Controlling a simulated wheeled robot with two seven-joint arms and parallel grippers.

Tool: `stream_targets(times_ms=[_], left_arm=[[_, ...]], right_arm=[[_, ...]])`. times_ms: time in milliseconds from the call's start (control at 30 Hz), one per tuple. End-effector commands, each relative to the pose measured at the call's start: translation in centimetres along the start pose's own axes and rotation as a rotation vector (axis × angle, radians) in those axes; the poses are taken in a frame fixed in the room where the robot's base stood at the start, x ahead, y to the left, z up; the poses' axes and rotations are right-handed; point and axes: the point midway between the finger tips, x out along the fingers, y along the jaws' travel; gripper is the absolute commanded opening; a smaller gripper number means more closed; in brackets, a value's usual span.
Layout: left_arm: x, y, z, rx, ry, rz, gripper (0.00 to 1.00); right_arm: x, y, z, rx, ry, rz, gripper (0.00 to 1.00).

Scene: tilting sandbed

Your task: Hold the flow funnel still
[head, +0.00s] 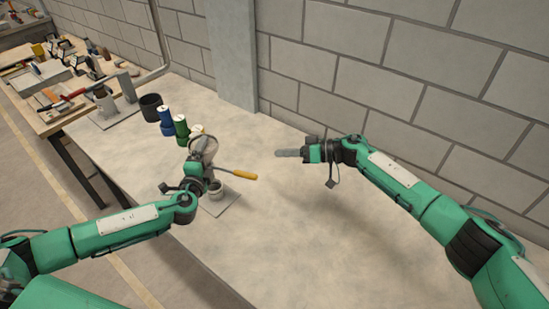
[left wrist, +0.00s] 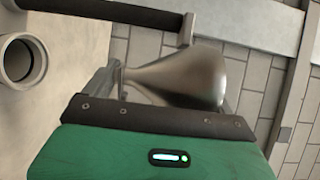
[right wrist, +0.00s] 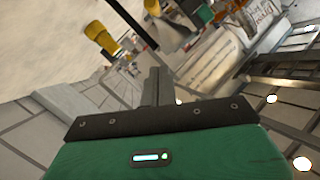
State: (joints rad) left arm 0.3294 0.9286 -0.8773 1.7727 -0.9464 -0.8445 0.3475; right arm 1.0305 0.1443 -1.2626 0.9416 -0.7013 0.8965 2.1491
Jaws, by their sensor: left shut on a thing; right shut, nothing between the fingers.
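The flow funnel (head: 203,147) is a grey metal cone, seen above the table left of the middle in the head view. It fills much of the left wrist view (left wrist: 190,75), its wide mouth to the right and its narrow end toward the fingers. My left gripper (head: 198,164) is shut on the funnel. A light grey cup (head: 217,187) stands just below and right of it, and its round opening shows in the left wrist view (left wrist: 20,60). My right gripper (head: 288,153) is shut and empty over the table, well right of the funnel.
A yellow-handled tool (head: 243,175) extends right beside the funnel. Blue (head: 165,121) and green (head: 182,131) bottles and a dark cup (head: 151,107) stand behind. A cluttered workbench (head: 62,122) lies at far left; a block wall (head: 345,90) runs behind. The table's right half is bare.

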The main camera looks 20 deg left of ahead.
Motion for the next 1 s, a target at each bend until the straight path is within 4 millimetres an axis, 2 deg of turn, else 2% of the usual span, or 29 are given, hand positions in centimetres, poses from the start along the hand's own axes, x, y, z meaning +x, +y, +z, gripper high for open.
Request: stream_targets(times_ms=[300,467,600,700,1000], left_arm=[[0.0,0.1,0.0,0.001,0.001,0.001,0.44],[0.0,0.1,0.0,0.001,0.001,0.001,0.44],[0.0,0.1,0.0,0.001,0.000,0.001,0.44],[0.0,0.1,0.0,0.001,0.000,0.001,0.44],[0.0,0.1,0.0,0.001,0.001,0.001,0.44]], right_arm=[[6.2,-0.2,0.0,0.000,0.000,-0.003,0.00],[8.8,-0.2,0.0,0.000,0.000,-0.002,0.00],[9.1,0.0,2.3,0.001,0.000,-0.001,0.00],[9.4,-0.1,3.2,0.000,0.001,-0.002,0.00],[9.5,-0.1,3.9,-0.002,0.001,0.000,0.00]])
